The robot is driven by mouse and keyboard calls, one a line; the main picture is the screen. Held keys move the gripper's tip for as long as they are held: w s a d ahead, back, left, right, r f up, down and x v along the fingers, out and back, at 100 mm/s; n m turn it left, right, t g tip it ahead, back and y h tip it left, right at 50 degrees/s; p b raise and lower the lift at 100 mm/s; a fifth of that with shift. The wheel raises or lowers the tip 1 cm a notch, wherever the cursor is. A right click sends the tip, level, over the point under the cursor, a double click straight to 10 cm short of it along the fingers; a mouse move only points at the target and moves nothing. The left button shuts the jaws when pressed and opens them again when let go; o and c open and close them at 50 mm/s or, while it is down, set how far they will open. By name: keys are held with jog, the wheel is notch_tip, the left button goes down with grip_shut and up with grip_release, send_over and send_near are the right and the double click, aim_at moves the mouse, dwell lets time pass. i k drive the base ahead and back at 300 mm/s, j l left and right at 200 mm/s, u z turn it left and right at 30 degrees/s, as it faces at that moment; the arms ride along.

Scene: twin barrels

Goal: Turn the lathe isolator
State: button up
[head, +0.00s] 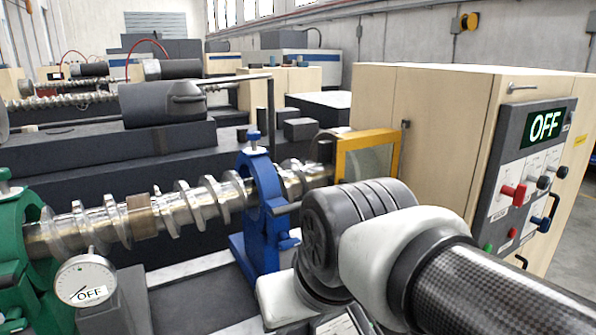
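A grey control panel (532,160) is on the side of the beige cabinet at right. Its green display (544,126) reads OFF. A red handle (513,194), black knobs (544,182) and a blue handle (546,214) stick out below it. The small labels are too blurred to read, so I cannot tell which control is the lathe isolator. My arm reaches in from the lower right, in front of the lathe and below left of the panel. My gripper is not visible.
A steel screw shaft (165,208) runs through a green support (22,262) and a blue support (262,195). A dial (85,281) marked OFF stands in front of it. The beige cabinet (440,130) and a yellow-framed guard (368,150) stand behind my arm. Bare floor shows at far right.

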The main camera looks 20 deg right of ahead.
aim_at(519, 195)
jog(key=z, duration=1.8)
jog(key=i+l, duration=0.25)
jog(key=l, duration=0.2)
